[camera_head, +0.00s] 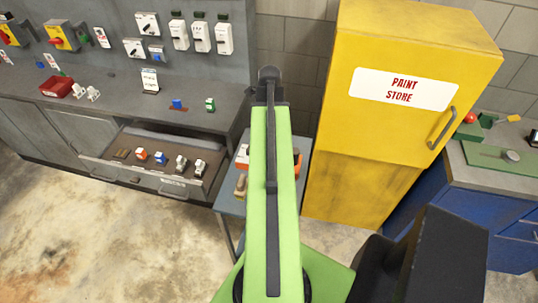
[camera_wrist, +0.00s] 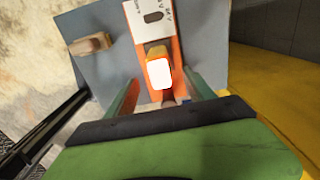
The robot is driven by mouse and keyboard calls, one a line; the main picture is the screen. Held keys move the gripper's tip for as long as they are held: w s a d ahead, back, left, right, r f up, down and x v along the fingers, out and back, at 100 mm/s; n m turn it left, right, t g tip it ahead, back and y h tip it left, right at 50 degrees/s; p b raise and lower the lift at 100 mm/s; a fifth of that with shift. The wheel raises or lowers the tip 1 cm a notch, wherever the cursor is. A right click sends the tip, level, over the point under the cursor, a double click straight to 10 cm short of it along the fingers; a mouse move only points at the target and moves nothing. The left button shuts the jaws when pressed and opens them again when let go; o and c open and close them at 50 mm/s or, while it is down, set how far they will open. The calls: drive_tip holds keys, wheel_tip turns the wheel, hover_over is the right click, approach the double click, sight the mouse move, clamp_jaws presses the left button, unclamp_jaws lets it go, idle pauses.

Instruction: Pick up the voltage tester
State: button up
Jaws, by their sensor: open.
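An orange device with a white lettered panel, which looks like the voltage tester (camera_wrist: 174,50), lies on a small blue-grey table (camera_wrist: 210,50) in the wrist view. A bright white rounded patch shows on its near part. My gripper (camera_wrist: 161,77) is open, with one green finger on each side of the tester's near end. I cannot tell whether the fingers touch it. In the head view my green arm covers the middle of the tester, and orange edges (camera_head: 243,157) show on both sides. The gripper itself is hidden there.
A wooden-handled item (camera_wrist: 91,45) lies left of the tester on the same table. A yellow paint store cabinet (camera_head: 375,120) stands close on the right. An open drawer (camera_head: 150,182) with several small parts juts out on the left, under a grey workbench (camera_head: 125,100).

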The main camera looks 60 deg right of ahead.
drive_tip(key=f+b, duration=0.3)
drive_tip(key=f, duration=0.1)
drive_tip(key=f+b, duration=0.4)
drive_tip(key=shift+w+f, duration=0.2)
drive_tip(key=shift+f, duration=0.2)
drive_tip(key=shift+r, duration=0.2)
clamp_jaws()
